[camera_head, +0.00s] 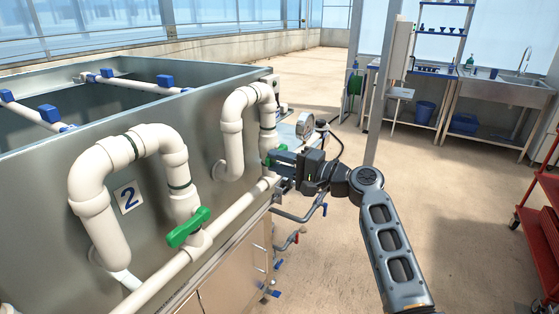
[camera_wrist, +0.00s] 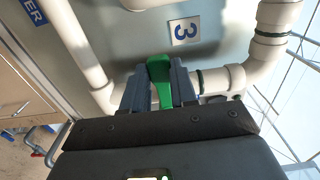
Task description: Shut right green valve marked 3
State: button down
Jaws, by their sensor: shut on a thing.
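The right green valve handle (camera_wrist: 160,82) sits between the two fingers of my gripper (camera_wrist: 161,92) in the wrist view, below a plate marked 3 (camera_wrist: 185,30). My gripper is shut on this handle. In the head view my gripper (camera_head: 275,158) reaches in from the right to the pipe, and only a small bit of the green handle (camera_head: 268,157) shows. The valve's body is partly hidden by the fingers. Another green valve handle (camera_head: 188,228) is on the left pipe, near the plate marked 2 (camera_head: 128,197).
White pipes (camera_head: 240,205) run along the front of the grey metal tank (camera_head: 50,200). A red cart (camera_head: 535,222) is at the right edge. The floor (camera_head: 460,190) between is open.

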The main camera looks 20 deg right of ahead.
jog(key=shift+d, duration=0.1)
dwell(0.3)
jog(key=c, duration=0.9)
grip_release()
jog(key=shift+b+v, duration=0.75)
jog(key=shift+v, duration=3.1)
jog(key=shift+f, duration=0.1)
